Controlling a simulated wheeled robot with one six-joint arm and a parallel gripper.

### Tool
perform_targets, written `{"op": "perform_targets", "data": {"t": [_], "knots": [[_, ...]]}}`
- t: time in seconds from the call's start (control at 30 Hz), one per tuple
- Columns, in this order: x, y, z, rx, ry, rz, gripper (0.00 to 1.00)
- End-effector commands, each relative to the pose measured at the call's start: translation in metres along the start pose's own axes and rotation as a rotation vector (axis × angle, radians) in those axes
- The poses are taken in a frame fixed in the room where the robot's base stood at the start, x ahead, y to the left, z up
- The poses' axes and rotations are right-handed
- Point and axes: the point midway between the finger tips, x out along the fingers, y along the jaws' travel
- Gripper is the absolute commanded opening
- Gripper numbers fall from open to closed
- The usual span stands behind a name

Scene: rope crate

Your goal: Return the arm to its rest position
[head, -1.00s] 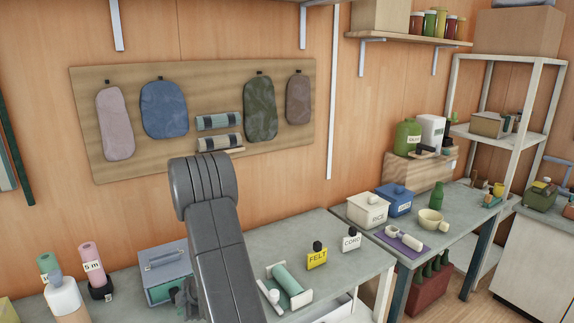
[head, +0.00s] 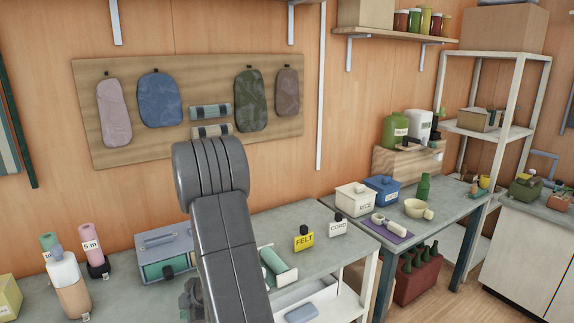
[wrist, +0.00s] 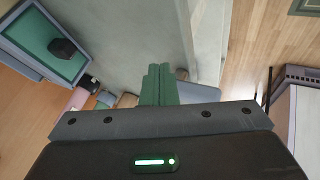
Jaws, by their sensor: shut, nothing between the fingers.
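My arm (head: 225,240) rises in the lower middle of the head view, bent at a large dark joint, in front of the workbench. My gripper (wrist: 158,72) shows in the wrist view with its two green fingers together and nothing between them. The fingers point along the grey bench top, apart from the things seen there. In the head view the fingertips are hidden or too unclear to make out behind my arm.
A blue-grey toolbox (head: 167,254) stands left of my arm. Right of it are a green roll (head: 276,266), a yellow FELT bottle (head: 303,240) and a white CORD bottle (head: 338,227). An open drawer (head: 325,298) juts out below. Floor is free at the lower right.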

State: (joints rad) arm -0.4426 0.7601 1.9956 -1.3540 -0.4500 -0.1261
Motion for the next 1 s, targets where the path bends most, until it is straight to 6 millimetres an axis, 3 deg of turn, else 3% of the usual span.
{"op": "perform_targets", "data": {"t": [0.03, 0.1, 0.4, 1.0], "knots": [[-0.016, 0.004, -0.001, 0.003, -0.002, 0.005, 0.00], [-0.029, 0.004, -0.001, 0.002, -0.002, 0.005, 0.00], [-0.069, 0.003, 0.000, 0.002, -0.001, 0.003, 0.00], [-0.078, 0.003, 0.000, 0.009, -0.005, 0.007, 0.00]]}}
